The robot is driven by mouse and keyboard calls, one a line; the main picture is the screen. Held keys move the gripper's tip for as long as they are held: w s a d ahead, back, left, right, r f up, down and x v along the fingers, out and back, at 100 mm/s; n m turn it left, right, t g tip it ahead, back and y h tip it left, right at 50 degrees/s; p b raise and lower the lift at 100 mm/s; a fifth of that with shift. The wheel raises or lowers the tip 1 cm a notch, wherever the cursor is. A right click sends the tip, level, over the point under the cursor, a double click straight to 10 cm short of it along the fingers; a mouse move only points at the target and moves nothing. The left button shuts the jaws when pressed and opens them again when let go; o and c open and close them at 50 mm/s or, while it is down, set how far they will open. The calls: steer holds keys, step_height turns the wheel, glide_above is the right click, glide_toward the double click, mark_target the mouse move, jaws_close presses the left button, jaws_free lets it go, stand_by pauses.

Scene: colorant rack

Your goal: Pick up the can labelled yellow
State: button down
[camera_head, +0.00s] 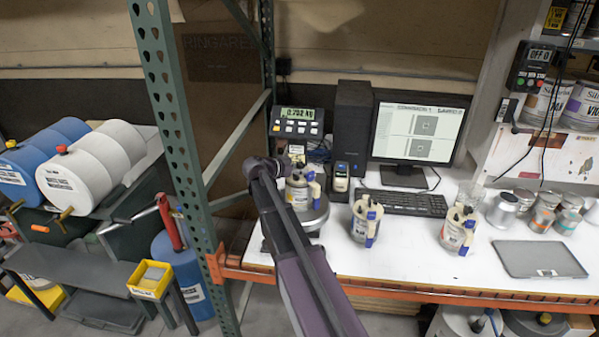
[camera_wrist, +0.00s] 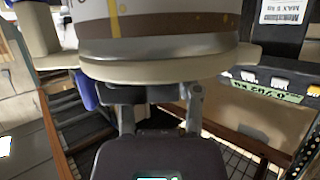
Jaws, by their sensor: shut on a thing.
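The can with a yellow mark on its label (camera_head: 298,194) is at the round scale plate (camera_head: 309,219) on the white bench, left of two similar cans. I cannot tell whether it touches the plate. In the wrist view the can (camera_wrist: 160,38) fills the top, its light body close up with a brown band and yellow spots above a grey rim. My gripper (camera_wrist: 160,98) is shut on this can, its two fingers at the can's lower side. In the head view my purple arm reaches up from below to the can's left side, and the gripper's fingers are hard to make out.
Two cans with blue handles (camera_head: 366,221) (camera_head: 458,231) stand to the right. Behind are the scale display (camera_head: 297,122), a handheld device (camera_head: 341,177), a keyboard (camera_head: 405,202) and a monitor (camera_head: 417,129). A green rack post (camera_head: 178,130) stands left. A tablet (camera_head: 540,259) lies right.

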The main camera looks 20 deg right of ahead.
mark_target(301, 165)
steer(key=shift+r+p, duration=1.55)
steer(key=shift+r, duration=0.1)
steer(key=shift+s+r, duration=0.1)
steer(key=shift+s, duration=0.25)
steer(key=s+d+r+p, duration=0.1)
steer(key=s+d, duration=0.1)
steer(key=s, duration=1.3)
steer(key=shift+r, duration=0.15)
steer(key=shift+s, duration=0.15)
